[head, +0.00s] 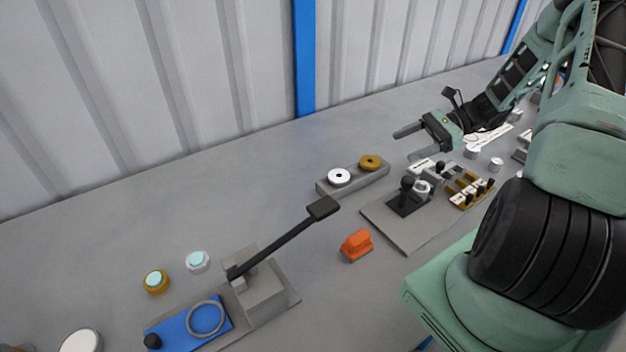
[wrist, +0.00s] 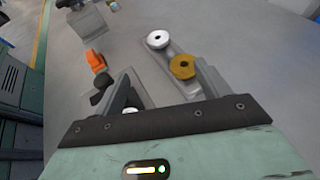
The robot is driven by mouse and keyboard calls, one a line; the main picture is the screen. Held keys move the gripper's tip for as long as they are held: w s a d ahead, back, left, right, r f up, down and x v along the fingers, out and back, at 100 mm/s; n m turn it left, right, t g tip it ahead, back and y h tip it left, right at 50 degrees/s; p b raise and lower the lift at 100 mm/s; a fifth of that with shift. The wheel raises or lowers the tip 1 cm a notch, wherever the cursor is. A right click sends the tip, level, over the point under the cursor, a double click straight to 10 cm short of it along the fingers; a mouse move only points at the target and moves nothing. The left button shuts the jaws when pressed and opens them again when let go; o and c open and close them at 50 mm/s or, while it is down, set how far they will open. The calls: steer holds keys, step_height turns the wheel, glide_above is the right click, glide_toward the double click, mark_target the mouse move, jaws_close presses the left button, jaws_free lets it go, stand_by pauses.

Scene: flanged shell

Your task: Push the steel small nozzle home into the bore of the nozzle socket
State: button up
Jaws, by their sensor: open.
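My gripper (head: 403,144) is open and empty, its two fingers pointing left above the table. A grey block (head: 325,189) carries a pale steel-looking ring (head: 339,176) and a brass ring (head: 370,162), each with a dark centre hole. The block lies left of and below my gripper. Both rings show in the wrist view, the pale one (wrist: 158,39) farther off and the brass one (wrist: 182,67) by the right finger. I cannot tell which piece is the small nozzle or its socket.
A grey plate (head: 400,239) with a black knob and small parts lies below my gripper. An orange block (head: 356,245) and a lever fixture (head: 262,300) with a long black handle stand nearer. Small pale cylinders (head: 496,164) stand at right. The table behind the ring block is clear.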

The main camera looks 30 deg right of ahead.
steer(key=p, duration=0.3)
glide_toward(342, 175)
steer(key=x, duration=0.3)
steer(key=shift+w+r, duration=0.1)
steer(key=shift+w, duration=0.2)
steer(key=x, duration=0.1)
steer(key=p+x, duration=0.1)
steer(key=x, duration=0.2)
steer(key=shift+s+a+p, duration=0.2)
steer(key=shift+a+p, duration=0.15)
steer(key=shift+w+a+f, duration=0.15)
steer(key=shift+a+f, duration=0.2)
steer(key=shift+f, duration=0.05)
steer(key=c, duration=1.2)
